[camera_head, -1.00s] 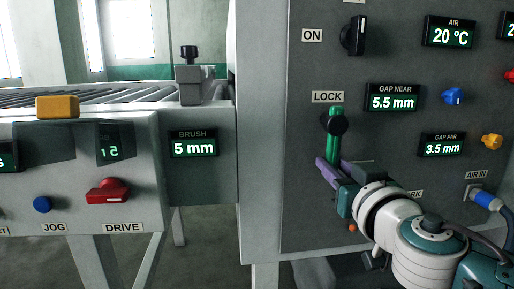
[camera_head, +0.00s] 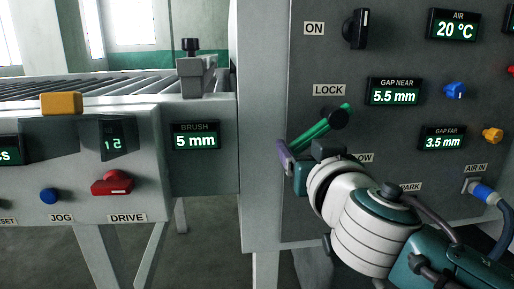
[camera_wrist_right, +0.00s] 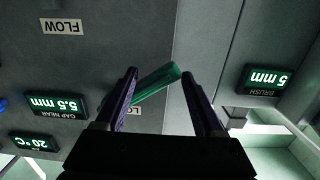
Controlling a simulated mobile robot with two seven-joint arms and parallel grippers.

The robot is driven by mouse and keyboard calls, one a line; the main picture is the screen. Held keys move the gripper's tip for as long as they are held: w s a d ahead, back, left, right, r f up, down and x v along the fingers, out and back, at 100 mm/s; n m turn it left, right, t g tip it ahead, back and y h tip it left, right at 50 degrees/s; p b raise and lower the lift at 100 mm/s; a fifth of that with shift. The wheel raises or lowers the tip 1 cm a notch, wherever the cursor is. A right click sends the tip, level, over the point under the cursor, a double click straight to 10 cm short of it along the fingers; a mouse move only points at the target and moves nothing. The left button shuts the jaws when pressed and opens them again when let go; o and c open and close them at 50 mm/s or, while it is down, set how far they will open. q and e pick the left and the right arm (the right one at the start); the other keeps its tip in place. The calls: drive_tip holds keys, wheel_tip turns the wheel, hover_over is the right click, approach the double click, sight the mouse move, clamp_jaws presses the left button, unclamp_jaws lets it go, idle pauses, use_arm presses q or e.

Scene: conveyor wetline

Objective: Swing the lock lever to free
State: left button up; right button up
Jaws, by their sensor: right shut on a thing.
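The green lock lever (camera_head: 312,137) is on the grey panel below the LOCK label (camera_head: 329,90). It turns about a round black hub (camera_head: 336,118) and slants down to the left. My right gripper (camera_head: 293,158) is at the lever's lower left end, shut on it. In the right wrist view the lever (camera_wrist_right: 158,83) lies aslant between the two dark purple fingers of my right gripper (camera_wrist_right: 159,74). The gripper and wrist partly hide the panel below the lever. My left gripper is not in view.
A black knob (camera_head: 356,29) by the ON label and the GAP NEAR display (camera_head: 395,91) are above and right of the lever. A FLOW label (camera_wrist_right: 62,26) shows in the right wrist view. A conveyor with a yellow block (camera_head: 61,103) stands at left.

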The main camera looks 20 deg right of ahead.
drive_tip(key=shift+t, duration=0.5)
drive_tip(key=r, duration=0.1)
drive_tip(key=a+r, duration=0.1)
drive_tip(key=r, duration=0.2)
drive_tip(key=shift+w+a, duration=0.2)
drive_tip(key=shift+w, duration=0.05)
drive_tip(key=shift+c, duration=0.4)
drive_tip(key=o, duration=0.9)
drive_tip(key=shift+f, duration=0.25)
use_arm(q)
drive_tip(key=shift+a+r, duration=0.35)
use_arm(e)
drive_tip(key=shift+d, duration=0.1)
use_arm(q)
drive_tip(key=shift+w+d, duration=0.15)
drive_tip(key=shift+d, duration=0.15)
use_arm(e)
drive_tip(key=v, duration=0.6)
drive_tip(key=shift+s, duration=0.45)
drive_tip(key=shift+d+f, duration=0.1)
drive_tip(key=shift+d, duration=0.05)
